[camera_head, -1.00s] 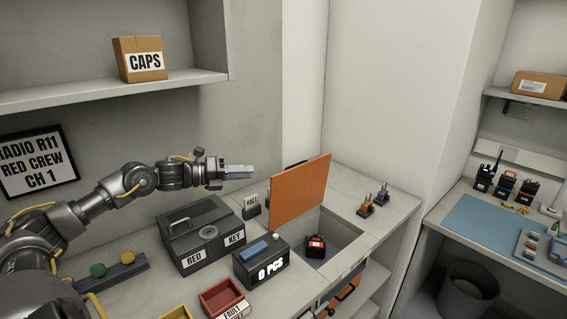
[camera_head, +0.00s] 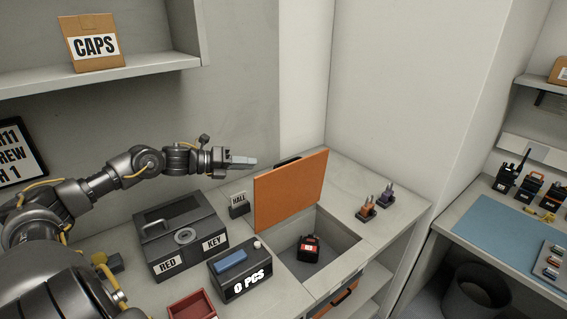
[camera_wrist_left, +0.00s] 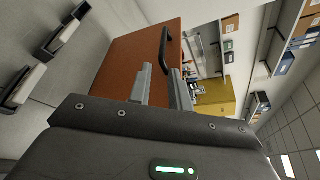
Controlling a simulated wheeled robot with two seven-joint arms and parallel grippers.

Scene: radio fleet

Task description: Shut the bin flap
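The bin flap (camera_head: 290,190) is an orange panel standing steeply raised at the back edge of the open bin (camera_head: 338,236). A black handle (camera_head: 287,160) shows behind its top edge. A small red and black radio (camera_head: 309,248) lies inside the bin. My left gripper (camera_head: 243,162) is just left of and above the flap's upper left corner, apparently apart from it. In the left wrist view, the flap (camera_wrist_left: 125,60) and its handle (camera_wrist_left: 165,50) are beyond the fingers (camera_wrist_left: 162,88), which are apart with nothing between them. My right gripper is out of view.
A dark lidded box (camera_head: 180,237), a small HALL block (camera_head: 239,204) and a 0 PCS counter box (camera_head: 240,270) stand left of the bin. A CAPS carton (camera_head: 91,43) sits on the shelf above.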

